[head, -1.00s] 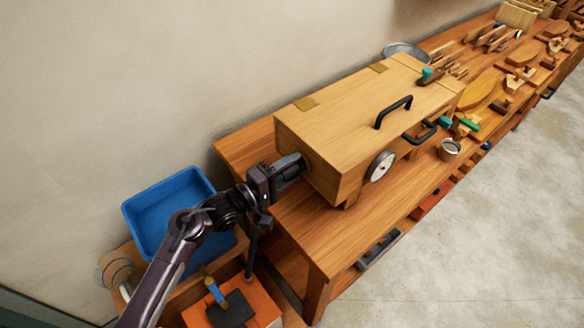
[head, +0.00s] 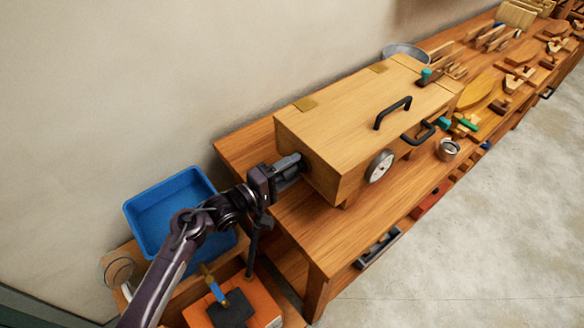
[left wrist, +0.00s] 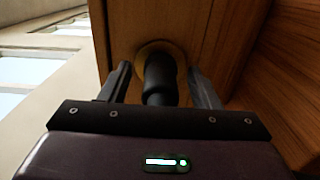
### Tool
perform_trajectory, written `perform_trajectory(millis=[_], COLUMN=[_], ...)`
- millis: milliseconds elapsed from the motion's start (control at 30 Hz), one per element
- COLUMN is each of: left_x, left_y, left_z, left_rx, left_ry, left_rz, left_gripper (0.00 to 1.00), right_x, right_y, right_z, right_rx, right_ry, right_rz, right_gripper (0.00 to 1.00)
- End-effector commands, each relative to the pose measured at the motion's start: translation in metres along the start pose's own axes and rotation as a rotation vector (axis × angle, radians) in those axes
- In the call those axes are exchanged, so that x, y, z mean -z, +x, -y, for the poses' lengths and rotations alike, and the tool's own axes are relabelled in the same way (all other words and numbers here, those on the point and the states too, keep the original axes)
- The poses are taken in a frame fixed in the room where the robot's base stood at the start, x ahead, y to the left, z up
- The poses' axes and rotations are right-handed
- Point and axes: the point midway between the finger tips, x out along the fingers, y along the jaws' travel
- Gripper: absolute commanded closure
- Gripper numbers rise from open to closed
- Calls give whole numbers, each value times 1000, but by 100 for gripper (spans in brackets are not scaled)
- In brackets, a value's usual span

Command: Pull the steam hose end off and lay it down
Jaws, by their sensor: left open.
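The black steam hose end (left wrist: 158,78) sits in a round, brass-coloured port (left wrist: 160,50) on the end face of the wooden steam box (head: 345,125), as the left wrist view shows. My left gripper (head: 297,164) is at the left end of that box. Its fingers are open, one on each side of the hose end, with visible gaps between. In the head view the gripper hides most of the hose end. A dark length, perhaps the hose, hangs below the gripper (head: 252,250). My right gripper is out of view.
The box stands on a long wooden bench (head: 300,235) with a handle and a dial (head: 380,166) on its front. The wall is behind.

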Motion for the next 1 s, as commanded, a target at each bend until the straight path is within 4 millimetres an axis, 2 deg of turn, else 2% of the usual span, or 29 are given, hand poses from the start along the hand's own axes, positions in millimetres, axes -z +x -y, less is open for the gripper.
perform_trajectory(millis=[167,500,600,1000], left_x=[0,0,0,0], left_y=[0,0,0,-12], left_z=[0,0,0,-1], left_rx=[0,0,0,2], left_ry=[0,1,1,0], left_rz=[0,0,0,0], left_gripper=[45,89,100,100], right_x=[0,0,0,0], right_y=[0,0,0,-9], right_z=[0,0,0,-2], right_rx=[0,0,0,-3], right_ry=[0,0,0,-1], right_rz=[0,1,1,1], right_gripper=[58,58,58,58])
